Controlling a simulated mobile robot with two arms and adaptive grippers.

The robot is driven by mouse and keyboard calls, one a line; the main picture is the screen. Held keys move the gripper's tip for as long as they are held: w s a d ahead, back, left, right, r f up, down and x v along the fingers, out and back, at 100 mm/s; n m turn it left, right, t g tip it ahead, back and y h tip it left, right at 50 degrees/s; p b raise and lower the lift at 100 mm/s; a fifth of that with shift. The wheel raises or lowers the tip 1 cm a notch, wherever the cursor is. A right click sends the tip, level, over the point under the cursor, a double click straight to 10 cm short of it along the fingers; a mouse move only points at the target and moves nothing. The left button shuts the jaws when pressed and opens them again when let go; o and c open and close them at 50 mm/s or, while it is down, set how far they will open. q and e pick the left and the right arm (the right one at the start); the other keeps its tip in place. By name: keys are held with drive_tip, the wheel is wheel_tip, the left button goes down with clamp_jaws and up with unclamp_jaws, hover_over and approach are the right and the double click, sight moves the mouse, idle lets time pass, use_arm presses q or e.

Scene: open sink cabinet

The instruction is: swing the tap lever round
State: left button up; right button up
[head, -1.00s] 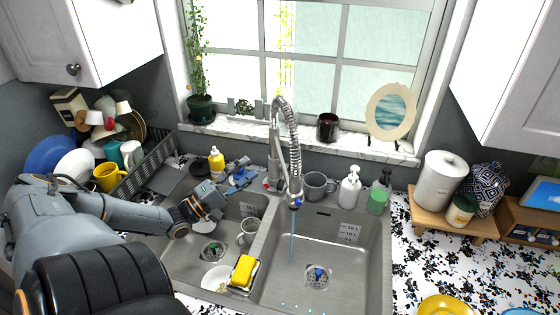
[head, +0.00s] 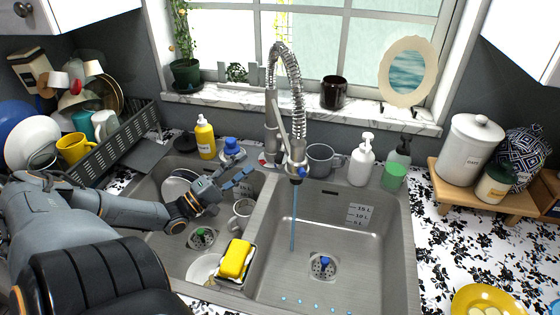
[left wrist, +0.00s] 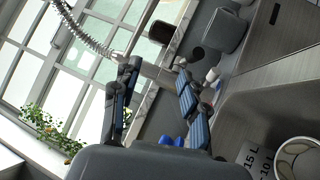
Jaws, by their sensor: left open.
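The silver tap (head: 272,125) with a coiled spring neck stands behind the sink divider. Blue water falls from its spout into the right basin. A small red and blue mark (head: 263,158) shows at the left of its base; I cannot clearly make out the lever. My left gripper (head: 243,163) is open over the back of the left basin, its fingers pointing at the tap's base. In the left wrist view the tap's metal body (left wrist: 152,73) shows between and beyond the fingertips (left wrist: 156,71); I cannot tell whether they touch it. My right gripper is not in view.
A yellow bottle (head: 205,138) and a blue-topped item (head: 231,147) stand behind the left basin. A grey mug (head: 320,160) and soap bottles (head: 362,160) are right of the tap. The right basin (head: 340,235) is mostly clear.

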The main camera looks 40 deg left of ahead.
use_arm(q)
drive_tip(key=b, duration=0.5)
approach(280, 154)
drive_tip(key=x, duration=0.6)
drive_tip(key=f+b+x, duration=0.1)
drive_tip(key=x, duration=0.1)
drive_tip(key=shift+w+a+r, duration=0.1)
drive_tip(key=shift+w, duration=0.5)
drive_tip(key=shift+w+r, duration=0.15)
drive_tip(key=shift+w, duration=0.45)
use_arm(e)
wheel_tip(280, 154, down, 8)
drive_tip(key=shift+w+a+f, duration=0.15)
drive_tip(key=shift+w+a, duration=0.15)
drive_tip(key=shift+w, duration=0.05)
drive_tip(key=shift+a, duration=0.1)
use_arm(q)
clamp_jaws()
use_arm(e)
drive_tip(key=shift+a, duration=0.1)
